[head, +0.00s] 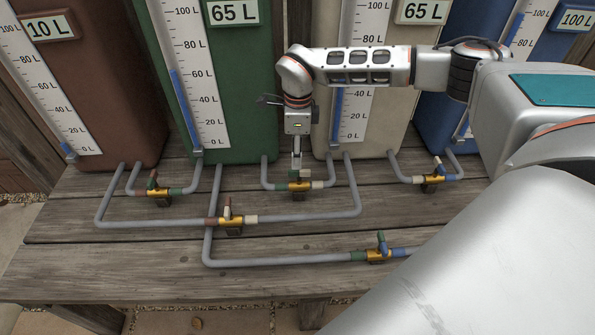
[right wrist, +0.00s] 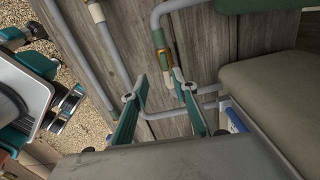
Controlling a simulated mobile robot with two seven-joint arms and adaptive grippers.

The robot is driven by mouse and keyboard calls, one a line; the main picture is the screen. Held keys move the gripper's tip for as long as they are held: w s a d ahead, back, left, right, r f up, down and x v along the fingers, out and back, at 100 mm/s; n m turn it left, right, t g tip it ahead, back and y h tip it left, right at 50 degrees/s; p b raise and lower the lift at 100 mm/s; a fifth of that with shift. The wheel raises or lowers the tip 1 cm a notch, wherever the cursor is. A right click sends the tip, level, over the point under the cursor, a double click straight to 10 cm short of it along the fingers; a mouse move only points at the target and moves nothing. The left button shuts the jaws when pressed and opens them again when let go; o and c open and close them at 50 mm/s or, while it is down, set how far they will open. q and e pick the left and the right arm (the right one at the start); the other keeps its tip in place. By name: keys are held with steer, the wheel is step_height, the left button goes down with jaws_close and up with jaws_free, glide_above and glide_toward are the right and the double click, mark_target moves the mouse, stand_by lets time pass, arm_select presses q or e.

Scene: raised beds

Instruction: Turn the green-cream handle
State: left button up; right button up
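The green-cream valve (head: 299,187) is a small brass body on the grey pipe between the green tank (head: 240,130) and the cream tank (head: 390,115), with a green band on its left and a cream band on its right. It also shows in the right wrist view (right wrist: 163,58). Its handle is mostly hidden by my fingers, so its angle is unclear. My right gripper (head: 297,164) points down just above this valve. In the right wrist view its two fingers (right wrist: 160,78) stand apart, with the valve beyond and between their tips. My left gripper is out of view.
Other valves sit close by: brown-green (head: 158,190), brown-cream (head: 231,218), green-blue (head: 378,254) and cream-blue (head: 433,180). Grey pipes run low over the wooden bench (head: 130,270). The brown tank (head: 110,100) and blue tank (head: 465,35) flank the others. The bench front is mostly clear.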

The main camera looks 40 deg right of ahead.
mark_target(299, 175)
steer(key=shift+w+d, duration=0.15)
steer(key=shift+d, duration=0.4)
steer(key=shift+f, duration=0.25)
step_height(299, 175, down, 7)
steer(key=shift+b, duration=0.95)
jaws_close()
